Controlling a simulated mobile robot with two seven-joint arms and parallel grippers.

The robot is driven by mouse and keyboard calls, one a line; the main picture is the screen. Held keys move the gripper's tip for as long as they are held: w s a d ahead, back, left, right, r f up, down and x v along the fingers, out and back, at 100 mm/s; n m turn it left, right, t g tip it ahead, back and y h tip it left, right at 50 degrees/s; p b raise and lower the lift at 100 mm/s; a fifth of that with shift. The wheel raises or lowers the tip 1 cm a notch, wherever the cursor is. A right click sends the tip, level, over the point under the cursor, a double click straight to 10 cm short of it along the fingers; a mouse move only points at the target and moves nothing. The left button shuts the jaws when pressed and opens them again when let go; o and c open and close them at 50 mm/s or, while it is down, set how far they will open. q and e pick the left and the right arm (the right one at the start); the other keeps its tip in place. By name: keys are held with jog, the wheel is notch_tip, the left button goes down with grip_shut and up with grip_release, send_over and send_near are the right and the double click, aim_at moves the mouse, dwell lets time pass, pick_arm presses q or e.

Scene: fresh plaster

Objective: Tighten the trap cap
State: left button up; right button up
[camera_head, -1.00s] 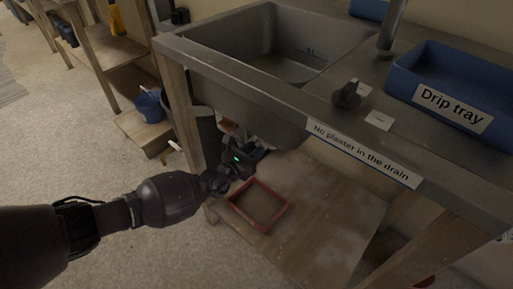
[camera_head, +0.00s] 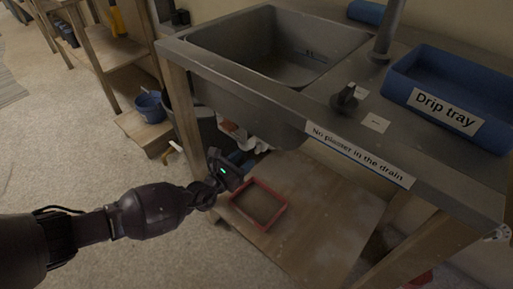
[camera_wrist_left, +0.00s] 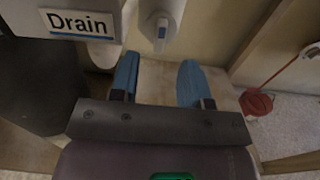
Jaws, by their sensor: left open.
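Under the sink, white trap plumbing (camera_head: 258,145) shows partly behind my left gripper in the head view. In the left wrist view, a white rounded fitting with a blue-grey tab, which looks like the trap cap (camera_wrist_left: 161,32), is ahead at the top. My left gripper (camera_head: 243,163) is below the sink's front edge. In the wrist view its two blue fingers (camera_wrist_left: 158,64) are spread apart and empty, short of the fitting and below it in the picture. How tight the cap is cannot be told. My right gripper is not in view.
A red-rimmed tray (camera_head: 259,204) lies on the wooden lower shelf (camera_head: 320,205). The steel sink (camera_head: 285,50) and its front rail overhang this space. A "Drain" label (camera_wrist_left: 80,23) is at the upper left of the wrist view. A blue drip tray (camera_head: 450,85) stands on the counter.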

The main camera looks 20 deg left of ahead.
pick_arm(q)
jog(key=v, duration=0.6)
jog(key=shift+s+p, duration=0.25)
jog(key=shift+p, duration=0.1)
jog(key=shift+s, duration=0.1)
